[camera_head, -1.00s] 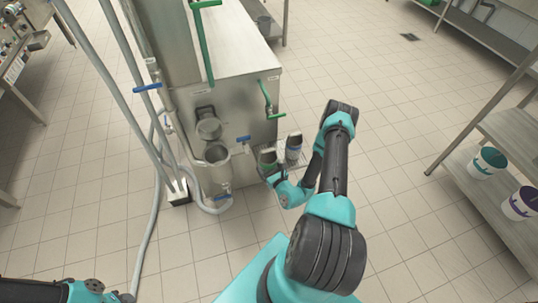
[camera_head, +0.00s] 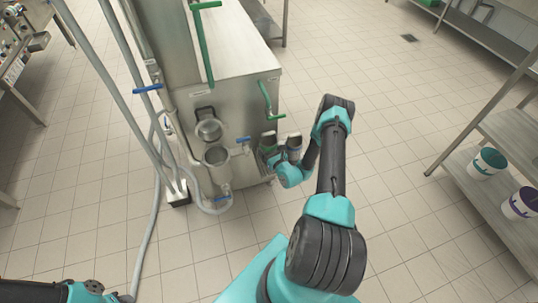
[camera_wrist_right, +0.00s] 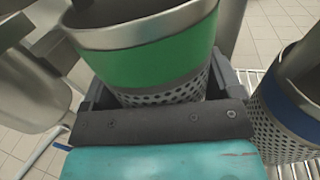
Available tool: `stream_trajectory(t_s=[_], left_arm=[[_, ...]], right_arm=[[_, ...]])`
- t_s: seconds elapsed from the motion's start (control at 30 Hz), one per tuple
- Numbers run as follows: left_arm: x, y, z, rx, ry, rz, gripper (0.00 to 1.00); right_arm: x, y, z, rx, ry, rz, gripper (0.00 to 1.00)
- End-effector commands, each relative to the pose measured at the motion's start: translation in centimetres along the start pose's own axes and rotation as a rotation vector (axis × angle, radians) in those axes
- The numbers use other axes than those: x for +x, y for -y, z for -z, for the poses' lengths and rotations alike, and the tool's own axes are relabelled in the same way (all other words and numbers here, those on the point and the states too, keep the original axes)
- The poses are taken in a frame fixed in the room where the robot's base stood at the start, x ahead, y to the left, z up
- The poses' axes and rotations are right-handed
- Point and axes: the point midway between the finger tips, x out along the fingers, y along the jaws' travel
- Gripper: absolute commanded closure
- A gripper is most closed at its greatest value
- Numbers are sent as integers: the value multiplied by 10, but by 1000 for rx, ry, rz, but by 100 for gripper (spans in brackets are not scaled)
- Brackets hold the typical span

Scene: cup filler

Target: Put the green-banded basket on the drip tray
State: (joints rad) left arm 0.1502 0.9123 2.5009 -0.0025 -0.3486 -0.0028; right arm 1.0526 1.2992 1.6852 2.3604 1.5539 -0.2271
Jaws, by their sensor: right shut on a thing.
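The green-banded basket (camera_wrist_right: 150,58) is a metal cup with a perforated lower wall, held between the dark jaws of my right gripper (camera_wrist_right: 160,88). In the head view the basket (camera_head: 268,141) is beside the machine's front right corner, partly hidden by my right gripper (camera_head: 274,158). The blue-banded basket (camera_wrist_right: 283,115) is close on its right; it also shows in the head view (camera_head: 294,141). A wire grid that looks like the drip tray (camera_wrist_right: 303,170) shows under the blue-banded basket. The green-banded basket's underside is hidden. My left gripper is out of view.
The steel machine (camera_head: 225,110) stands just left of my right gripper, with a metal pot (camera_head: 216,157) and a blue-handled valve (camera_head: 243,139) at its front. Hoses hang at its left. Two cups, teal-banded (camera_head: 488,163) and purple-banded (camera_head: 521,203), are on the right shelf.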

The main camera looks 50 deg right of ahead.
Motion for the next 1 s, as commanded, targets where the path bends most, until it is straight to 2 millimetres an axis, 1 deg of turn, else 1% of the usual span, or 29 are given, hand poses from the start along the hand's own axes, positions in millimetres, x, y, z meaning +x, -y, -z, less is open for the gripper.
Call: stream_trajectory(t_s=[0.1, 0.2, 0.27, 0.57, 1.0], left_arm=[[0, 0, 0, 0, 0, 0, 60], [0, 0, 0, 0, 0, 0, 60], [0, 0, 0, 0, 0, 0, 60], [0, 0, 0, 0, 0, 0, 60], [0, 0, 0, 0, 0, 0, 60]], right_arm=[[0, 0, 17, 1, 0, 0, 45], [0, 0, 29, 1, 0, 0, 45], [1, 1, 33, -1, 1, 1, 45], [1, 0, 35, -1, 0, 0, 45], [1, 1, 45, -1, 0, 1, 45]])
